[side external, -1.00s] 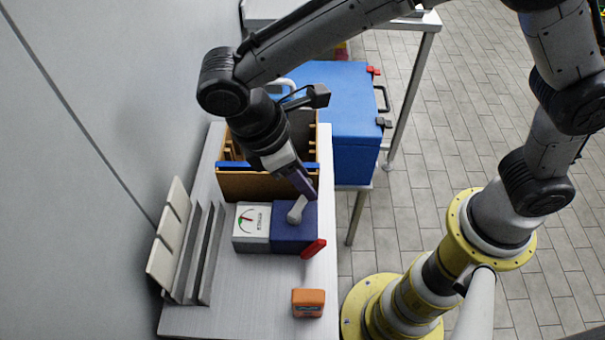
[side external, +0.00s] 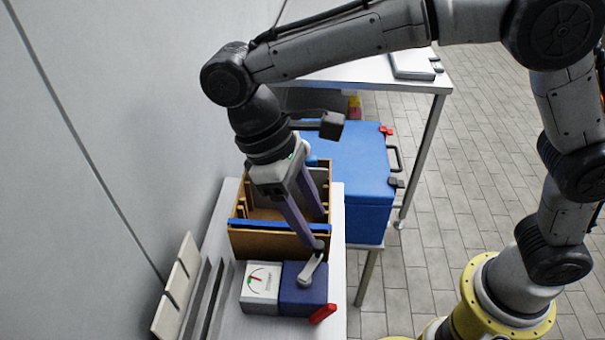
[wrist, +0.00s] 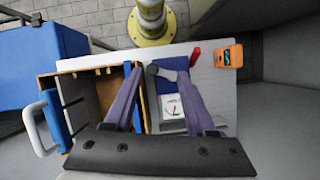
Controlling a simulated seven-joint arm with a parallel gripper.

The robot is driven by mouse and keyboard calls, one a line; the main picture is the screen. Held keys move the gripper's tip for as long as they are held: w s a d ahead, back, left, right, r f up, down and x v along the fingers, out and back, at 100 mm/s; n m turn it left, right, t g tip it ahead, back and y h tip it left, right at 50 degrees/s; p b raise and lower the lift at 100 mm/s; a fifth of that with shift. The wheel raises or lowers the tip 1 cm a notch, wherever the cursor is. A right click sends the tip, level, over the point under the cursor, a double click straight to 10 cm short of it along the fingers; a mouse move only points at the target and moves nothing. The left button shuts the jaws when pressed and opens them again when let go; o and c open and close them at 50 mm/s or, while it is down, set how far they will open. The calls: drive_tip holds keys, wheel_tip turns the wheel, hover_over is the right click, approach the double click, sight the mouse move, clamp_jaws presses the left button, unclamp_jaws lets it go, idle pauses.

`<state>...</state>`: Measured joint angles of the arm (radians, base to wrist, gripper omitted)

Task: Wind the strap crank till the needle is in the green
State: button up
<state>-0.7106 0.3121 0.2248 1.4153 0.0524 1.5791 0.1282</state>
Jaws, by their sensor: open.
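The strap crank's grey lever (side external: 311,271) sits on top of a dark blue block (side external: 303,291), angled up and to the right in the side view. A white gauge (side external: 261,284) with a dial, a needle and a green zone adjoins the block on the left. The needle's exact reading is too small to tell. My gripper (side external: 323,232) is open, fingers pointing down; one fingertip is close to the lever's far end, and contact is unclear. In the wrist view, the lever (wrist: 162,71) appears between the two spread fingertips, with the gauge (wrist: 173,107) nearer the palm.
A wooden box (side external: 270,240) with a blue edge stands just behind the block. A red piece (side external: 323,313) sticks out at the block's front right corner. A blue cooler (side external: 352,180) and grey slats (side external: 205,300) flank the bench.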

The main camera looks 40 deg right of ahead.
wheel_tip(320, 180, up, 7)
drive_tip(key=w, duration=0.1)
idle(0.3)
drive_tip(key=shift+w+a+f, duration=0.1)
drive_tip(key=shift+f, duration=0.05)
drive_tip(key=m+t+y, duration=0.5)
drive_tip(key=m+y, duration=1.1)
drive_tip(key=m, duration=0.9)
approach(321, 243)
drive_tip(key=x, duration=0.9)
